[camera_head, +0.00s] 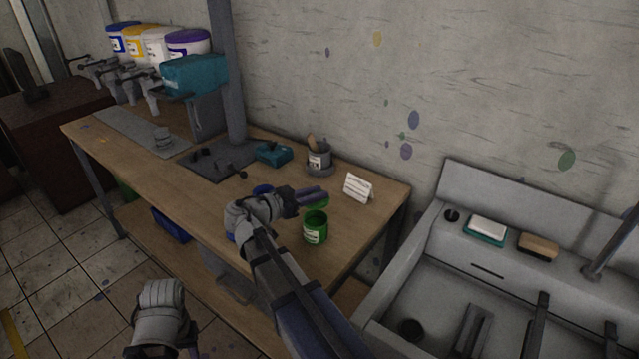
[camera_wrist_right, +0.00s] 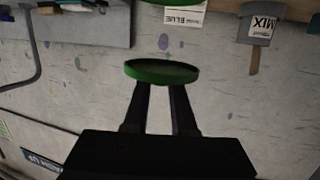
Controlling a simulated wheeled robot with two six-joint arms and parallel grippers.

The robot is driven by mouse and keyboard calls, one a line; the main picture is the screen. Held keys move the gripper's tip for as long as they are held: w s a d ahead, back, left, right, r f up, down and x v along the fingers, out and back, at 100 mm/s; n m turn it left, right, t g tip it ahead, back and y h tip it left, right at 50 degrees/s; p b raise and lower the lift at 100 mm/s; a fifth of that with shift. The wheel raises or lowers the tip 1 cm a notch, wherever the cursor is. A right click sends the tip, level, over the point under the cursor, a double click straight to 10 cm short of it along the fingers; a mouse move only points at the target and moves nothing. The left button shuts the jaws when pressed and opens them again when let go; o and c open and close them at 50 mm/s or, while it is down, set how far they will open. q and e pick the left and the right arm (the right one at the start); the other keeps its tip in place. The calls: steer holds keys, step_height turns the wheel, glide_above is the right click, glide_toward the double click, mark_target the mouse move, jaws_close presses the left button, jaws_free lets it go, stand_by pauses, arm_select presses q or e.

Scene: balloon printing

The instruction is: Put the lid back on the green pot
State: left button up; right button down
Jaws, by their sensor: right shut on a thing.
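The green pot (camera_head: 315,230) stands open and upright near the front edge of the wooden table, towards its right end. My right gripper (camera_head: 318,195) is shut on the green lid (camera_wrist_right: 162,73), which shows between the fingertips in the right wrist view. In the head view the lid (camera_head: 322,203) is partly hidden by the fingers. It is just above and behind the pot, apart from it. A green rim (camera_wrist_right: 172,2), seemingly the pot's, is cut off at the top of the wrist view. My left arm's end (camera_head: 160,310) is low at the bottom left; its fingers are not clear.
A white card (camera_head: 358,187) and a grey mixing pot (camera_head: 319,160) stand behind the green pot. A teal box-like item (camera_head: 273,153) sits farther left. Blue parts beside my right gripper are mostly hidden. A sink (camera_head: 450,270) lies to the right of the table.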

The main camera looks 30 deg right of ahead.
steer(key=shift+s+r, duration=0.15)
steer(key=shift+r, duration=0.25)
arm_select(q)
steer(key=shift+r, duration=0.3)
arm_select(e)
steer(key=shift+f, duration=0.1)
steer(key=shift+f, duration=0.1)
arm_select(q)
step_height(320, 180, down, 6)
steer(key=b, duration=0.6)
steer(key=shift+f, duration=0.2)
arm_select(e)
step_height(320, 180, down, 6)
steer(key=shift+f, duration=0.1)
arm_select(q)
steer(key=shift+f+b, duration=0.1)
steer(key=shift+b, duration=0.25)
arm_select(e)
steer(key=shift+f, duration=0.15)
stand_by(0.4)
steer(key=c, duration=0.6)
jaws_free()
steer(key=shift+c, duration=0.2)
steer(key=shift+o, duration=0.2)
